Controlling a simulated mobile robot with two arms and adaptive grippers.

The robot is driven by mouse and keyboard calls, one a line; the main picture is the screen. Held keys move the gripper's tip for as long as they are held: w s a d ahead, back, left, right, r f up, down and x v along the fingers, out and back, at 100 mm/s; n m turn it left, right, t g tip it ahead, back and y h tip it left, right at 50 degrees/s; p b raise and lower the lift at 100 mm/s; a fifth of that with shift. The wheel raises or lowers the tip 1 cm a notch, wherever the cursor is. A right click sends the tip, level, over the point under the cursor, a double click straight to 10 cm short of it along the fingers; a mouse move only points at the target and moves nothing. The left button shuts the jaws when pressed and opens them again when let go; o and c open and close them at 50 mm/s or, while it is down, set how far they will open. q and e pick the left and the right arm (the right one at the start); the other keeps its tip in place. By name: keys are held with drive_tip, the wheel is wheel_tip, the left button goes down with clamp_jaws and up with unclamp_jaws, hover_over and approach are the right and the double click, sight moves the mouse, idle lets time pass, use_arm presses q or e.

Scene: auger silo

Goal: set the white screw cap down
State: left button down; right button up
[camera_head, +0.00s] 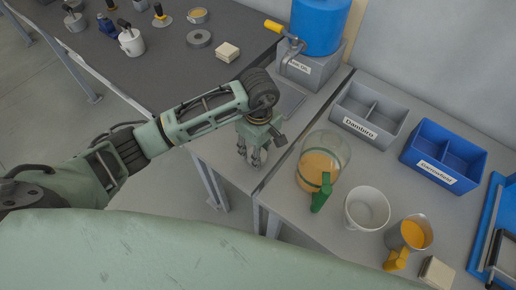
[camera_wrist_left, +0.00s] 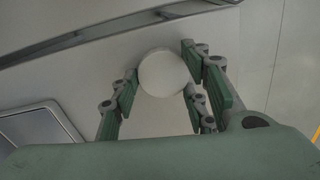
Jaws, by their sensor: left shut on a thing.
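The white screw cap (camera_wrist_left: 163,73) is a round, pale disc held between the green fingers of my left gripper (camera_wrist_left: 165,88) in the left wrist view. In the head view my left gripper (camera_head: 252,158) points down over the grey table (camera_head: 222,172), near its front edge and left of the seam between two tables. I cannot clearly make out the cap there, and the gap between cap and table is hard to judge. My right gripper is out of view.
A glass jar (camera_head: 323,147) with orange contents and a green handle (camera_head: 322,192) stands right of my gripper. A blue tank (camera_head: 320,25) with a tap stands behind. Grey (camera_head: 369,114) and blue (camera_head: 443,157) bins sit back right.

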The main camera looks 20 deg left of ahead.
use_arm(q)
drive_tip(key=c, duration=1.4)
unclamp_jaws()
drive_tip(key=o, duration=0.4)
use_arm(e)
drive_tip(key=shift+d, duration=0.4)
use_arm(q)
wheel_tip(320, 180, up, 12)
drive_tip(key=b, duration=0.2)
drive_tip(key=shift+w, duration=0.2)
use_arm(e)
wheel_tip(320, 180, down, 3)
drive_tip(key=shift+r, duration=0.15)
use_arm(q)
drive_tip(key=shift+r, duration=0.1)
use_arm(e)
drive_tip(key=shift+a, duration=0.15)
